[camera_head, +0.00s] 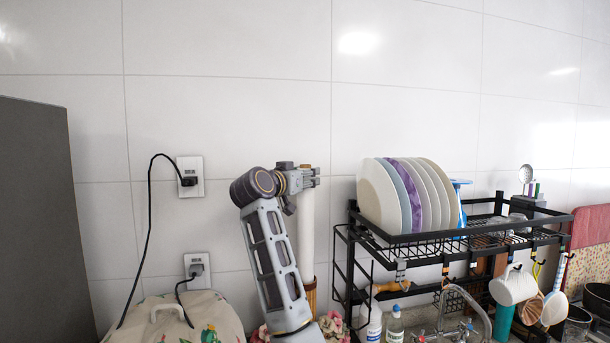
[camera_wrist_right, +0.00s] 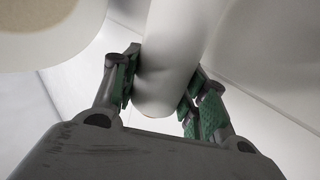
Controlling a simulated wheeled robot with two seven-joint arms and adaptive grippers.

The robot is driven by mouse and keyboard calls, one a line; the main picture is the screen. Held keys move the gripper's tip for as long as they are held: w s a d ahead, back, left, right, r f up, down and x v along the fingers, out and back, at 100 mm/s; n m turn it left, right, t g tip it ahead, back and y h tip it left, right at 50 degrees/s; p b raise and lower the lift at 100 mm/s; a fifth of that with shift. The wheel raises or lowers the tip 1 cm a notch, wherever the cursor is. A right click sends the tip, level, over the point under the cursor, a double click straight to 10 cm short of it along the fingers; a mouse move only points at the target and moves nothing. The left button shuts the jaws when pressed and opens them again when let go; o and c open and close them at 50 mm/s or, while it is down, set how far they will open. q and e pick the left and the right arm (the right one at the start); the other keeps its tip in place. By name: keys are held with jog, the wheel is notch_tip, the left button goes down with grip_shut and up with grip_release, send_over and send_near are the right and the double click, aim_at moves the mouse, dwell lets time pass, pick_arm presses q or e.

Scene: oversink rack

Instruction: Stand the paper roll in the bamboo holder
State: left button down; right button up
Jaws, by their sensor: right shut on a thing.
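The white paper roll (camera_head: 307,230) stands upright against the tiled wall in the head view, left of the dish rack. My right gripper (camera_head: 312,177) is at its top end, shut on it. In the right wrist view the white roll (camera_wrist_right: 167,80) sits between the two green-padded fingers of my right gripper (camera_wrist_right: 163,74). The brown bamboo holder (camera_head: 311,296) shows directly below the roll, partly hidden by my right arm. The roll's lower end meets the holder's top in the picture; I cannot tell whether it is inside. My left gripper is not in view.
The black rack (camera_head: 440,238) with several plates (camera_head: 410,200) stands to the right, with mugs (camera_head: 513,286) hanging below. Bottles (camera_head: 395,325) stand under it. A patterned cloth cover (camera_head: 170,318) and a plugged-in cord (camera_head: 150,220) are to the left.

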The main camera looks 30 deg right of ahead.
aim_at(301, 207)
jog(key=shift+f+b, duration=1.25)
jog(key=shift+f, duration=3.7)
jog(key=shift+f+b, duration=0.5)
jog(key=shift+f, duration=3.75)
jog(key=o, duration=1.5)
jog(key=shift+f, duration=0.1)
jog(key=shift+r, duration=5.05)
